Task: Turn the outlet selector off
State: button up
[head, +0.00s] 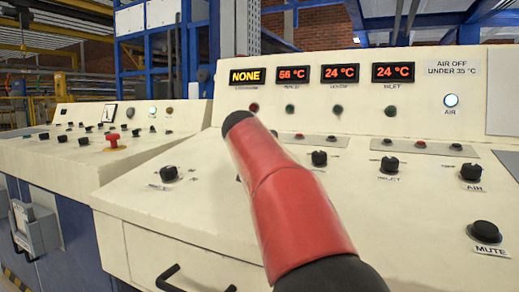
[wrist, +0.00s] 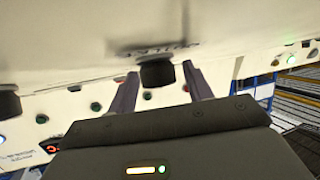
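In the wrist view my gripper (wrist: 158,88) is open. Its two dark fingers stand on either side of a black round knob (wrist: 157,74), with a gap visible on each side. A blurred, upside-down label (wrist: 160,48) by that knob is hard to read, so I cannot confirm it is the outlet selector. The knob's setting cannot be made out. In the head view my red arm link hides the gripper and part of the panel, including most of a knob behind it. A display reads NONE (head: 248,76).
The cream console carries other black knobs: a left one (head: 169,173), a middle one (head: 319,158), INLET (head: 388,165), AIR (head: 471,172) and MUTE (head: 485,231). A second knob (wrist: 8,103) shows at the wrist view's left edge. A red button (head: 114,142) is on the left console.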

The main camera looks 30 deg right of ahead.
jog(key=shift+o, duration=0.2)
jog(key=shift+s, duration=0.1)
jog(key=v, duration=0.7)
jog(key=shift+s+a+r+b, duration=0.1)
jog(key=shift+s+a+b, duration=0.15)
jog(key=shift+b, duration=0.15)
